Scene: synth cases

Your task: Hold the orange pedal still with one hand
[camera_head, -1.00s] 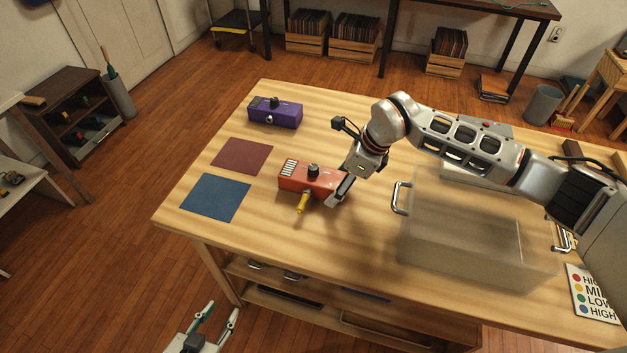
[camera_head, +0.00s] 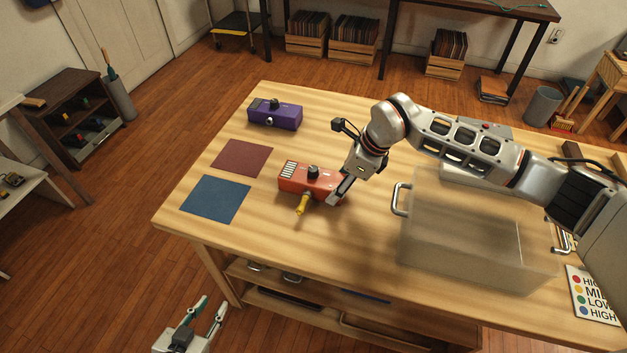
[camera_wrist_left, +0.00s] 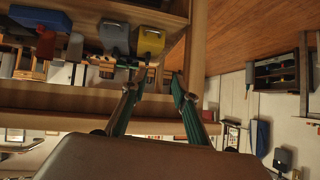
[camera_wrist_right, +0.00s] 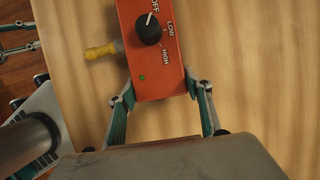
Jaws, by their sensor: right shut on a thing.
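The orange pedal (camera_head: 310,180) lies on the wooden table with a black knob on top and a yellow plug (camera_head: 303,204) in its near side. In the right wrist view the pedal (camera_wrist_right: 158,72) shows its knob, the words OFF, LOW and HIGH, and a green dot. My right gripper (camera_head: 340,193) is shut on the pedal's right end, one finger on each side; the fingers also show in the right wrist view (camera_wrist_right: 160,98). My left gripper (camera_head: 209,310) is open and empty, low in front of the table; its spread fingers show in the left wrist view (camera_wrist_left: 155,88).
A purple pedal (camera_head: 275,114), a dark red mat (camera_head: 242,158) and a blue mat (camera_head: 215,199) lie at the table's left. A clear bin (camera_head: 460,235) with metal handles stands to the right. A labelled card (camera_head: 592,294) lies at the right edge.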

